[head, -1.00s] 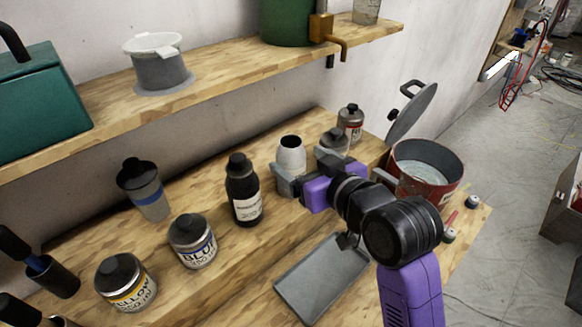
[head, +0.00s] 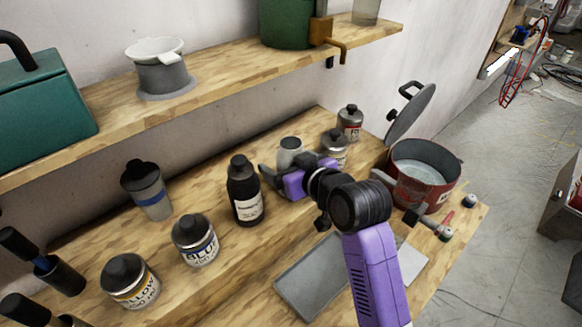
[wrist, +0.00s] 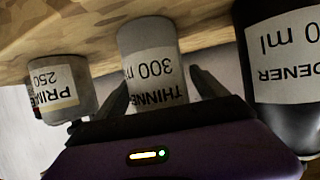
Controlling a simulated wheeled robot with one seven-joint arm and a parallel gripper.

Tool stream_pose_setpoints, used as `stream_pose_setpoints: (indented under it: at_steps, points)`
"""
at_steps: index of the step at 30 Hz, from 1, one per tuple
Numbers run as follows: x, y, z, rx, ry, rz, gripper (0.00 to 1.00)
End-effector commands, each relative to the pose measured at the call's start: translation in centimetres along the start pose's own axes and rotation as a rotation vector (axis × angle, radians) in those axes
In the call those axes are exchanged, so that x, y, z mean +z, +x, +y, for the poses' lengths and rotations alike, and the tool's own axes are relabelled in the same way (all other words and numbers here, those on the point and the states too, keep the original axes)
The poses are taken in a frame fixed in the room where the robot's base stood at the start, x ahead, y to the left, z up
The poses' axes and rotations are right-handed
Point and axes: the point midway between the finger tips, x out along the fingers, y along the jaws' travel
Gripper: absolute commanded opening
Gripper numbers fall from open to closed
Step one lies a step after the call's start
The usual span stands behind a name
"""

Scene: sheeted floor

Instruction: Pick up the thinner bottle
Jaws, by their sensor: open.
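The thinner bottle (head: 290,147) is a pale grey cylinder on the wooden bench, right of the black hardener bottle (head: 244,190). In the wrist view, which is upside down, the thinner bottle (wrist: 150,50) shows its "THINNER 300 ml" label between the two fingers of my gripper (wrist: 162,90). My gripper (head: 294,170) is open in front of the bottle, with one finger on either side in the picture. I cannot tell whether either finger touches it. The bottle's lower part is hidden behind the gripper in the head view.
The hardener bottle stands close to my gripper's left side. A primer container (wrist: 65,88) is on the other side. Blue (head: 195,240) and yellow (head: 130,280) jars stand at left. A grey tray (head: 310,280) lies below; a red pot (head: 425,180) stands at right.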

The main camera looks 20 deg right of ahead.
Motion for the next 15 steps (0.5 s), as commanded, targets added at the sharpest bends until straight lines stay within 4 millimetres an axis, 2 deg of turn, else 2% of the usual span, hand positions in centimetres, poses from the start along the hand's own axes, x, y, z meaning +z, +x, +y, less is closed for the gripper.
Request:
stream_pose_setpoints:
  at_steps: [5,6,15]
  points:
    - [0.00,0.02,0.01,0.000,0.000,0.000,0.82]
    - [0.00,0.02,0.01,0.000,0.000,0.000,0.78]
    - [0.00,0.00,0.01,0.000,0.000,0.000,0.19]
